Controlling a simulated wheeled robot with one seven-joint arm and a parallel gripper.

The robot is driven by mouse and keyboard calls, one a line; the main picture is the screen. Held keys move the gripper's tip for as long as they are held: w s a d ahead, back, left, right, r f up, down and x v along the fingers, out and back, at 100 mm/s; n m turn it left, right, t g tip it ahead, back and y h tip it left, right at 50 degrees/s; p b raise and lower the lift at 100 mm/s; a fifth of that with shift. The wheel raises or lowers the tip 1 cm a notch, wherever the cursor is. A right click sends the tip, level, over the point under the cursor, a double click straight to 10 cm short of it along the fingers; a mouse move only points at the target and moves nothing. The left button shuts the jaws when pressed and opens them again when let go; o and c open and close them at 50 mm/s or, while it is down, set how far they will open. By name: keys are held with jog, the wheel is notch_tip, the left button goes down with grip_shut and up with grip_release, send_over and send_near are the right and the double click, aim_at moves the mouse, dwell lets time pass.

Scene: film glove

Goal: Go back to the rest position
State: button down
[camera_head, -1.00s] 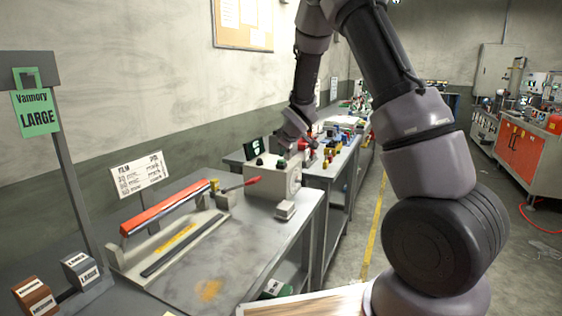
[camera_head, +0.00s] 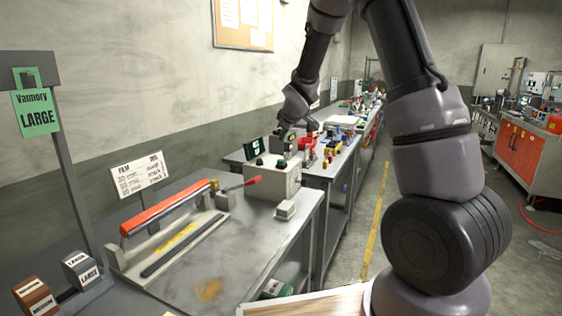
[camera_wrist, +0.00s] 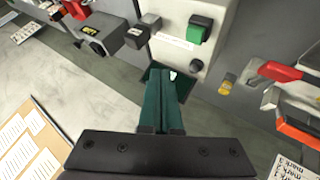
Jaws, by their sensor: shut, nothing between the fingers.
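My gripper (camera_head: 284,139) is above the grey control box (camera_head: 272,181) at the far end of the near workbench (camera_head: 240,270). In the wrist view its two dark green fingers (camera_wrist: 167,80) lie together, shut and empty. Their tips appear over a small dark green panel (camera_wrist: 186,80) beside the box's face, and I cannot tell whether they touch it. The green button (camera_wrist: 201,29) on the box is to the right of the fingertips. My arm is bent and stretched out over the benches.
A film sealer with a red bar (camera_head: 165,208) lies along the near bench. A green "LARGE" tag (camera_head: 37,113) hangs at left. A second bench (camera_head: 343,170) holds cluttered small parts beyond. The floor to the right (camera_head: 385,205) is open beside a yellow line.

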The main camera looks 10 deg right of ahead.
jog(key=s+d+r+m+g, duration=0.1)
jog(key=s+d+r+m, duration=0.3)
jog(key=s+r, duration=0.35)
jog(key=s+d+r+m, duration=0.35)
jog(key=s+r, duration=0.25)
jog(key=s, duration=0.3)
jog(key=s+a+r+m+g+y, duration=0.1)
jog(key=s+m, duration=0.6)
jog(key=s, duration=1.5)
jog(key=shift+s+a+r, duration=0.3)
jog(key=shift+a+r, duration=0.3)
jog(key=shift+r, duration=0.25)
